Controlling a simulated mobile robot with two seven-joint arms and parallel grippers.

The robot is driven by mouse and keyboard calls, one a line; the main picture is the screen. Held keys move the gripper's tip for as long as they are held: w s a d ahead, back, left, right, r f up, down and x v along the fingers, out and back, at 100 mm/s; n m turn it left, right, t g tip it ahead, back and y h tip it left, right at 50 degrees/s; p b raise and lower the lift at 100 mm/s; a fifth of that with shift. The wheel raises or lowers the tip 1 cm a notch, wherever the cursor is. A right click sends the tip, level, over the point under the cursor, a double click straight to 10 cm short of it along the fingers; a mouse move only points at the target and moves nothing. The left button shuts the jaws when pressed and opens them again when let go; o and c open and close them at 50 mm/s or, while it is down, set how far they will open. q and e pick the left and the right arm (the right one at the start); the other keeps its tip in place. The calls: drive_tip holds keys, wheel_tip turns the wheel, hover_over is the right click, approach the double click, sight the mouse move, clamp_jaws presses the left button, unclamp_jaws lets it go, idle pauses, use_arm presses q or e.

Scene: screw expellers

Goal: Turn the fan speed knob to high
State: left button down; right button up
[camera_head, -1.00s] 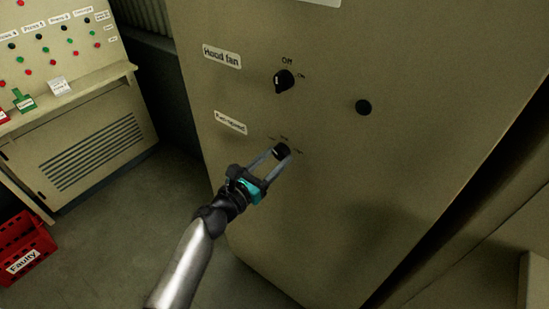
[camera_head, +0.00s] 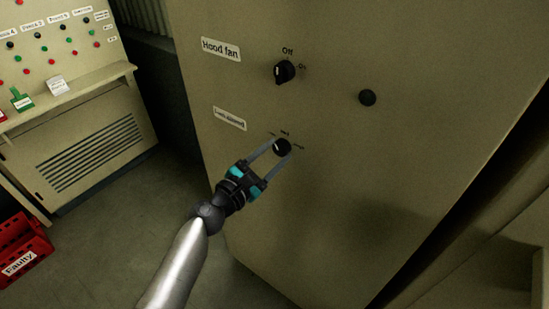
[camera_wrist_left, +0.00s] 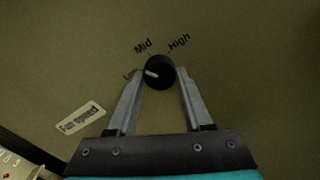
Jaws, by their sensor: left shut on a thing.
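The black round fan speed knob (camera_head: 282,147) sits on the beige cabinet front, below and right of a tilted label plate (camera_head: 229,118). In the left wrist view the knob (camera_wrist_left: 160,72) has Low, Mid and High printed around its upper side, and its pale pointer mark faces left, toward Low. My left gripper (camera_head: 270,148) has one finger on each side of the knob and is shut on it. In the left wrist view the fingertips (camera_wrist_left: 163,74) meet the knob's sides. My right gripper is not in view.
At left stand a control panel (camera_head: 62,45) with several buttons and a red crate (camera_head: 22,245) labelled Faulty. The floor between is clear.

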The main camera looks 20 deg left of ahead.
use_arm(q)
drive_tip(key=m+b, duration=0.1)
drive_tip(key=m, duration=0.3)
drive_tip(key=shift+m+b, duration=0.4)
drive_tip(key=m+b, duration=0.1)
drive_tip(key=m, duration=0.3)
drive_tip(key=shift+m, duration=0.3)
drive_tip(key=m, duration=0.4)
drive_tip(key=shift+r+m, duration=0.1)
drive_tip(key=shift+m, duration=2.3)
drive_tip(key=shift+c, duration=1.6)
unclamp_jaws()
drive_tip(key=v, duration=1.5)
drive_tip(key=shift+s+b, duration=0.15)
drive_tip(key=shift+b, duration=0.3)
